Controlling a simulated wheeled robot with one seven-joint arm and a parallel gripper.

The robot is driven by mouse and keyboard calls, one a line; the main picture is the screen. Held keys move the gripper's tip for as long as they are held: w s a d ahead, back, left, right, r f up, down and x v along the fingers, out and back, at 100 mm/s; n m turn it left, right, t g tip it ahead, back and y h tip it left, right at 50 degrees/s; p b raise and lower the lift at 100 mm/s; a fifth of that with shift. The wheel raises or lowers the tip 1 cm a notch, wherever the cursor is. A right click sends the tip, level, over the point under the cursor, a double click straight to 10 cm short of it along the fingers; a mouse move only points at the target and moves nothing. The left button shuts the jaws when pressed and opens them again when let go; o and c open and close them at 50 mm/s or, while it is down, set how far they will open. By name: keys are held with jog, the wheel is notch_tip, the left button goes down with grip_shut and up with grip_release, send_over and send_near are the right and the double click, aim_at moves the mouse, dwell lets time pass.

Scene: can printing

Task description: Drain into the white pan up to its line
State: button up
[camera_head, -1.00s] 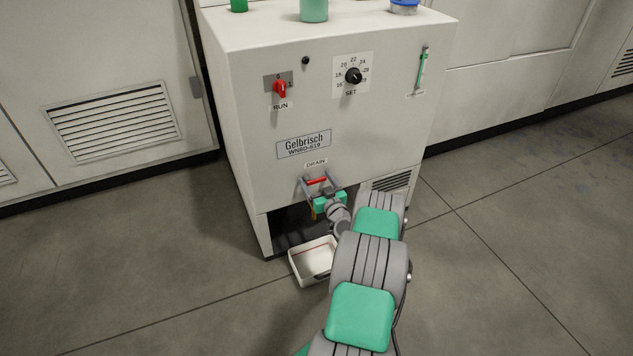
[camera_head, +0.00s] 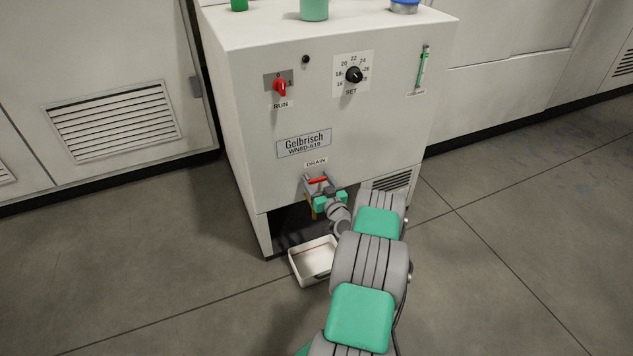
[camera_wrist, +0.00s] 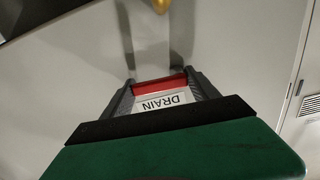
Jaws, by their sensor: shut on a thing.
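The white pan (camera_head: 296,268) stands on the floor in front of the cabinet's open recess, just below and left of my arm. A thin reddish line shows along its inner wall, and I cannot make out liquid in it. The red drain handle (camera_head: 318,180) sits under the DRAIN label on the cabinet front. My gripper (camera_head: 319,184) is shut on this handle. In the wrist view the red handle (camera_wrist: 159,87) spans between the two grey fingertips, with the DRAIN label behind it. A brass spout (camera_wrist: 160,5) shows at the top edge there.
The white Gelbrisch cabinet (camera_head: 250,130) carries a red RUN switch (camera_head: 281,87), a SET dial (camera_head: 353,75) and a green level gauge (camera_head: 422,68). Containers stand on its top. The floor to the left and right is clear.

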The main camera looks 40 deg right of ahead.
jog(key=m+b, duration=0.1)
jog(key=f+m+b, duration=0.1)
jog(key=m, duration=0.1)
jog(key=shift+b, duration=0.4)
jog(key=shift+a+f+m+b, duration=0.15)
jog(key=shift+m+b, duration=0.35)
jog(key=shift+m, duration=0.5)
jog(key=shift+f+m+b, duration=0.1)
jog(key=shift+m+b, duration=0.35)
jog(key=shift+m, duration=0.55)
jog(key=o, duration=1.4)
jog(key=shift+c, duration=0.2)
jog(key=shift+a, duration=0.1)
jog(key=p+v, duration=0.2)
jog(key=v, duration=0.5)
jog(key=shift+s, duration=0.35)
jog(key=shift+a, duration=0.1)
